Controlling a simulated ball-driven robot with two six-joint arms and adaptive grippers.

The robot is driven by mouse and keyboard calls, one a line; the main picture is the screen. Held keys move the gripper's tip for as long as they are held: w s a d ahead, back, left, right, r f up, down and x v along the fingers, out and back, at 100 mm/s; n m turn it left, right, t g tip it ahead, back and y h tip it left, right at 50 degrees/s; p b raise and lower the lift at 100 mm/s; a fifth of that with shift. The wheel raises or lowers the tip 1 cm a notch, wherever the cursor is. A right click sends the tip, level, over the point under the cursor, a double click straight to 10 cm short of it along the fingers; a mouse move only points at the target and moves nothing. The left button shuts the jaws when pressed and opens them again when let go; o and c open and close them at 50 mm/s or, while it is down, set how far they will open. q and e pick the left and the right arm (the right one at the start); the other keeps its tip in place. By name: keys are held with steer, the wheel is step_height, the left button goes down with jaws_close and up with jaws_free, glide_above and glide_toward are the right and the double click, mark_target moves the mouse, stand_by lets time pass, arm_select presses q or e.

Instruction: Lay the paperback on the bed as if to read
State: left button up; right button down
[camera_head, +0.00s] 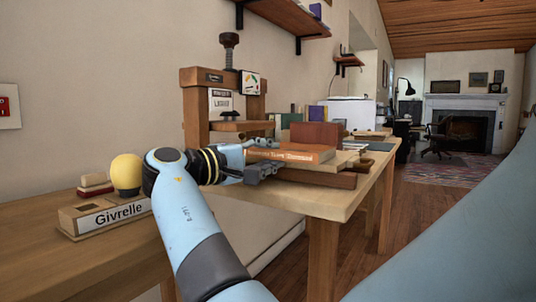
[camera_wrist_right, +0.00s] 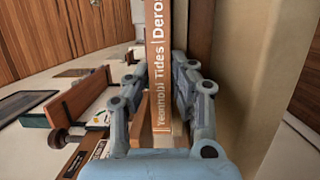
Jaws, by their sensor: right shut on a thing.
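The paperback (camera_head: 290,155) has an orange-brown spine with white lettering. It lies roughly level at the near end of the worktable, beside a stack of books. My right gripper (camera_head: 258,172) is shut on it at its left end. In the wrist view the right gripper (camera_wrist_right: 160,105) has a finger on each side of the book's spine (camera_wrist_right: 158,100). The wooden screw press (camera_head: 195,105) stands left of and behind the gripper. Its board (camera_head: 242,126) shows, but any bed below it is hidden by my gripper. My left gripper is not in view.
Books and boards lie under and behind the paperback on the worktable (camera_head: 320,203). A reddish-brown block (camera_head: 315,134) stands close behind it. At left, a yellow knob (camera_head: 126,173) and a "Givrelle" nameplate block (camera_head: 105,217) stand on a lower table (camera_head: 40,245).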

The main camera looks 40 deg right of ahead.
steer(key=shift+f, duration=0.2)
stand_by(0.3)
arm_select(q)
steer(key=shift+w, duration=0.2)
arm_select(e)
steer(key=c, duration=1.1)
jaws_free()
steer(key=shift+o, duration=0.2)
